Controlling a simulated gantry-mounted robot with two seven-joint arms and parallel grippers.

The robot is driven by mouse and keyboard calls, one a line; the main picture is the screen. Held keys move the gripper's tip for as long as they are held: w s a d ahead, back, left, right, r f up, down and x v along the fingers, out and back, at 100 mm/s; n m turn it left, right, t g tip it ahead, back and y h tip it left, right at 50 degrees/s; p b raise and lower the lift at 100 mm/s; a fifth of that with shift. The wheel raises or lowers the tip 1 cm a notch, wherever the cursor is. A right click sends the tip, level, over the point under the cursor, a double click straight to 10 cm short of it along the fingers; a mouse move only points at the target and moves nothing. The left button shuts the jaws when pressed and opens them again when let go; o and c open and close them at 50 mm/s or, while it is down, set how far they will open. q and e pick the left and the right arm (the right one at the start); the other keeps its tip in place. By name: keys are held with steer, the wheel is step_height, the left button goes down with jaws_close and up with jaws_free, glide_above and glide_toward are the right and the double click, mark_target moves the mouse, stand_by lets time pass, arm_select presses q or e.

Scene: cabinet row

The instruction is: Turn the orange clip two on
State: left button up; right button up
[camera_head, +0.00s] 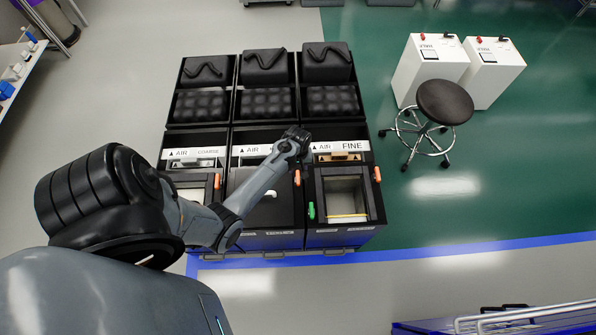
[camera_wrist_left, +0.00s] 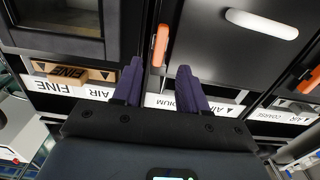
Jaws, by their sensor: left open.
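Three orange clips show on the cabinet row in the head view. The middle orange clip (camera_head: 297,178) sits between the medium and fine units, another orange clip (camera_head: 217,181) is to its left, and a third (camera_head: 377,174) is at the far right. My left gripper (camera_head: 300,147) is just above the middle clip in the picture; its fingers are hard to make out there. In the left wrist view my open gripper (camera_wrist_left: 158,66) has purple fingers, with the upright middle clip (camera_wrist_left: 160,45) ahead of the gap and apart from both fingers. Another orange clip (camera_wrist_left: 312,78) shows at the right edge.
A green clip (camera_head: 311,210) is on the left side of the fine unit's open box (camera_head: 346,198). A white handle (camera_wrist_left: 262,24) is on the middle unit's dark lid. A stool (camera_head: 445,103) and white boxes (camera_head: 496,72) stand to the right on open floor.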

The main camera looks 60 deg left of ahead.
mark_target(298, 177)
arm_select(q)
step_height(298, 177, down, 7)
steer(key=shift+f+b, duration=0.15)
steer(key=shift+b, duration=0.9)
jaws_close()
